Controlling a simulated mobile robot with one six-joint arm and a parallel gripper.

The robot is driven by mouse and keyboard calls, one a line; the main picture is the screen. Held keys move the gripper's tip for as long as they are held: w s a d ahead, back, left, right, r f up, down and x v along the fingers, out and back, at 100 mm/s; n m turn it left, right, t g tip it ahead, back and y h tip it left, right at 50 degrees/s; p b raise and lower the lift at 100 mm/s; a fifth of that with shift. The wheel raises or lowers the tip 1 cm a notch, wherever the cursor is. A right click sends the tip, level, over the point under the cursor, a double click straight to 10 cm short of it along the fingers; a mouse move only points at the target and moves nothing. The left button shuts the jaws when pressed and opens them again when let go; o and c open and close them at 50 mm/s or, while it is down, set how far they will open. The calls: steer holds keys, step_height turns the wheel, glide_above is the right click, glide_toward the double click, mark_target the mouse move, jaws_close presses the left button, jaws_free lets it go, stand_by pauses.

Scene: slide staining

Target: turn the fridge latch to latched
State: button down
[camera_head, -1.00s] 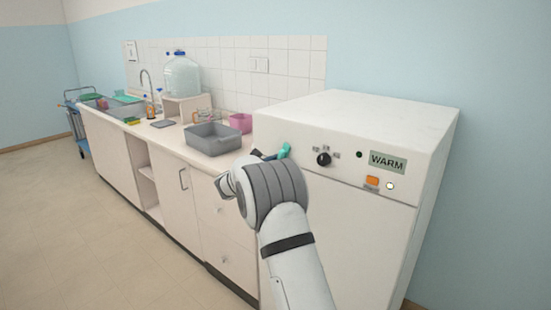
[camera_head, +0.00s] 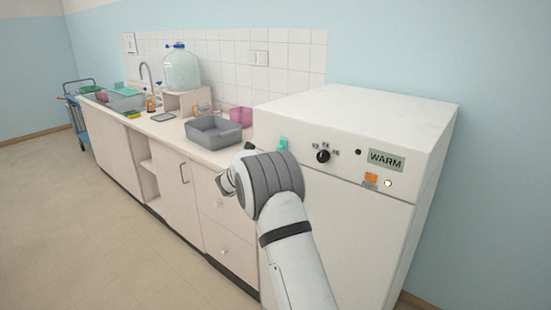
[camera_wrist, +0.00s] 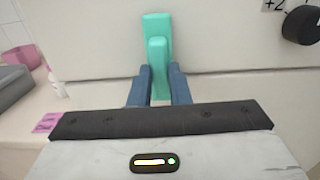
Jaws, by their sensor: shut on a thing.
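The fridge (camera_head: 350,225) is a white box at the right with a control panel along its upper front. Its latch (camera_wrist: 157,35) is teal and stands upright on the front, seen in the wrist view; a small part of the latch also shows in the head view (camera_head: 283,144). My gripper (camera_wrist: 159,75) has its two blue fingers on either side of the latch's lower handle and is shut on it. In the head view my wrist hides the fingers and most of the latch.
A black knob (camera_head: 323,156), a WARM sign (camera_head: 386,160) and an orange switch (camera_head: 371,177) are on the fridge front, right of the latch. A grey basin (camera_head: 214,141) and a pink container (camera_head: 241,115) stand on the counter to the left. The floor at the left is clear.

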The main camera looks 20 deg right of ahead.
steer(key=shift+f, duration=0.15)
steer(key=c, duration=1.4)
jaws_free()
steer(key=shift+o, duration=0.2)
steer(key=shift+a, duration=0.1)
steer(key=b+v, duration=0.1)
steer(key=v, duration=0.6)
steer(key=shift+s+a+b, duration=0.25)
steer(key=shift+b, duration=0.05)
steer(key=shift+d, duration=0.1)
